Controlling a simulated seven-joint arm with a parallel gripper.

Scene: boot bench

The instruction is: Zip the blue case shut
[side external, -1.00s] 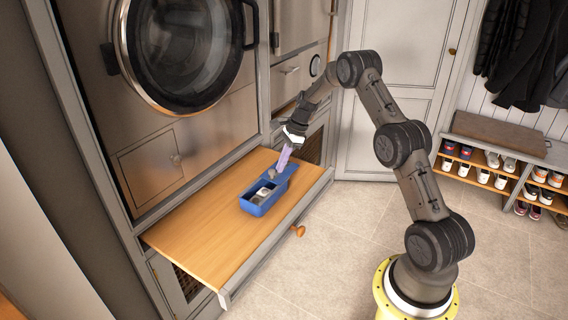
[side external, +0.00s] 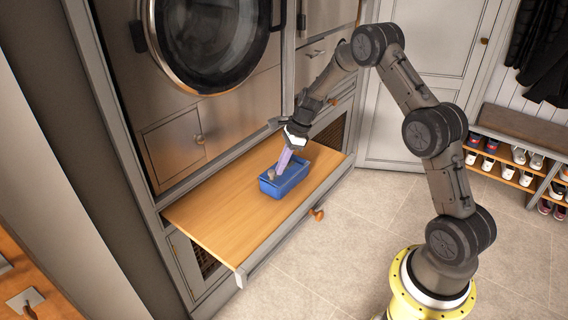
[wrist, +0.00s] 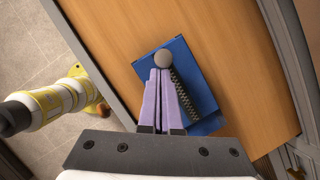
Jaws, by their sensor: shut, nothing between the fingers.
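The blue case (side external: 287,184) lies on a pull-out wooden shelf.
The wooden shelf (side external: 225,213) is bare around the case, with free room towards its left end. A round-doored appliance (side external: 210,45) stands behind and above the shelf. An orange knob (side external: 317,214) sticks out from the shelf's front edge.

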